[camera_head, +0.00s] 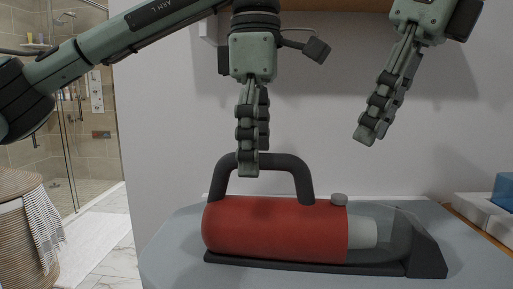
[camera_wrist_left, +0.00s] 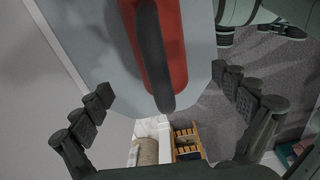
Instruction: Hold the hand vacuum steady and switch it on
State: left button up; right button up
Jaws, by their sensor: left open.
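My left gripper (camera_head: 249,172) points down at the left part of the handle. In the left wrist view its fingers (camera_wrist_left: 165,86) are spread wide, with the handle (camera_wrist_left: 153,55) running between and beyond them. My right gripper (camera_head: 366,134) hangs empty above the nozzle end; its finger gap is hidden.
The table top (camera_head: 172,255) is bare left of the vacuum. White and blue boxes (camera_head: 487,197) stand at the right edge. A wall rises behind the table. A wicker basket (camera_head: 22,225) with a striped towel and a glass shower are at the left.

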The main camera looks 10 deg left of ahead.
aim_at(255, 198)
pick_arm(q)
notch_tip(255, 198, down, 8)
jog(key=shift+r, duration=0.1)
dwell(0.4)
jog(key=c, duration=1.9)
jog(key=shift+c, duration=0.3)
pick_arm(e)
grip_shut()
